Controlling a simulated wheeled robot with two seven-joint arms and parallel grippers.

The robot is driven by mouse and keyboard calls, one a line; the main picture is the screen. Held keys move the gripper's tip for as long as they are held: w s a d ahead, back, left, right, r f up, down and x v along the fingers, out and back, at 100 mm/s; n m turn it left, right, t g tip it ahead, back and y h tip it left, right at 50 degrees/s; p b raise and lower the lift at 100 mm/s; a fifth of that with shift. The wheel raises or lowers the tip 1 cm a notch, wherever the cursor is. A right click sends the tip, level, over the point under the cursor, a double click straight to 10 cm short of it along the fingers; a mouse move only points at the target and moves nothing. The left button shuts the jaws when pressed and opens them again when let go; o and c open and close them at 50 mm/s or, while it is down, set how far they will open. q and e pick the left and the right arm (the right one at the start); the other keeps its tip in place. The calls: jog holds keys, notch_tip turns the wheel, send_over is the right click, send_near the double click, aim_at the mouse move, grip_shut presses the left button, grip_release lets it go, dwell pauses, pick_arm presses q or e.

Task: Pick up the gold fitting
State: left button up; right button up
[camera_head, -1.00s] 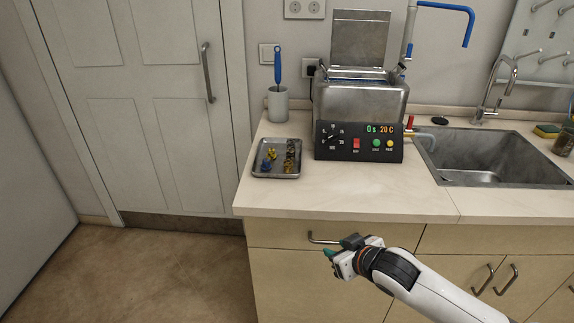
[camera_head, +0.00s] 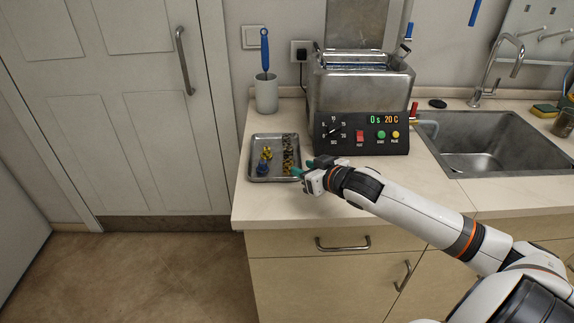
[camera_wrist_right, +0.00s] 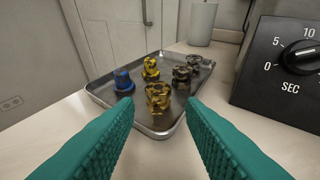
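A bright gold fitting (camera_wrist_right: 150,68) stands in a shallow metal tray (camera_wrist_right: 103,98), behind a blue fitting (camera_wrist_right: 123,82). In the head view the gold fitting (camera_head: 267,153) is at the tray's middle. A second gold-coloured fitting with dark patches (camera_wrist_right: 158,97) stands at the tray's near side, between my fingertips in the wrist picture. Darker mottled fittings (camera_wrist_right: 182,77) stand to its right. My right gripper (camera_head: 303,168) is at the tray's right front edge, with its teal fingers apart and nothing between them. My left gripper is not in view.
A metal bath with a control panel (camera_head: 362,134) stands right of the tray, close to my right arm. A grey cup (camera_head: 266,95) with a blue-handled tool is behind the tray. A sink (camera_head: 490,140) is at the right. The counter front-left is clear.

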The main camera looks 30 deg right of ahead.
aim_at(291, 165)
jog(key=shift+x, duration=1.2)
jog(key=shift+w+f, duration=0.15)
jog(key=shift+w, duration=0.4)
jog(key=x, duration=0.4)
jog(key=shift+w+a+f+p, duration=0.15)
jog(key=shift+w+f+p, duration=0.1)
jog(key=shift+p, duration=0.1)
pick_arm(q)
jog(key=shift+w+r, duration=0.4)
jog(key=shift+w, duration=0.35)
pick_arm(e)
jog(key=c, duration=0.8)
